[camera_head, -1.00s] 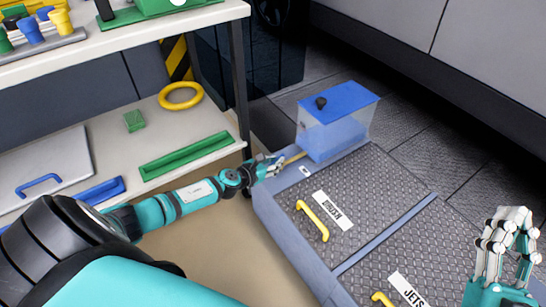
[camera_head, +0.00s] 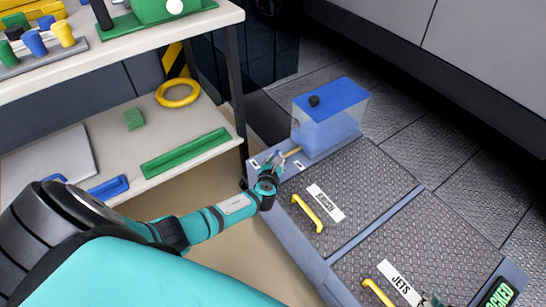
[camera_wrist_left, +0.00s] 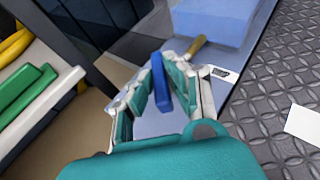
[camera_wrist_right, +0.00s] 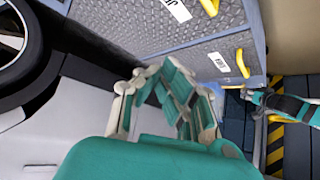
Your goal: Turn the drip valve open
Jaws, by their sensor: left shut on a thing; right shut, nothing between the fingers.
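A clear tank (camera_head: 325,133) with a blue lid and black cap stands on the far end of a grey-blue platform. A brass-coloured spout (camera_head: 291,152) comes out of its near side; it also shows in the left wrist view (camera_wrist_left: 197,46). My left gripper (camera_head: 273,160) is at the spout's near end. In the left wrist view its fingers (camera_wrist_left: 163,85) are shut on a blue lever, seemingly the drip valve handle (camera_wrist_left: 160,82). The fingers hide the valve body. My right gripper (camera_wrist_right: 170,88) is shut and empty, away from the valve.
Small white labels (camera_head: 299,165) lie on the platform edge beside the valve. Textured hatches with yellow handles (camera_head: 308,212) lie right of it. A shelf (camera_head: 70,165) with a green tray (camera_head: 185,153) and yellow ring (camera_head: 179,93) stands left. Vehicle bodywork (camera_wrist_right: 75,118) is near my right gripper.

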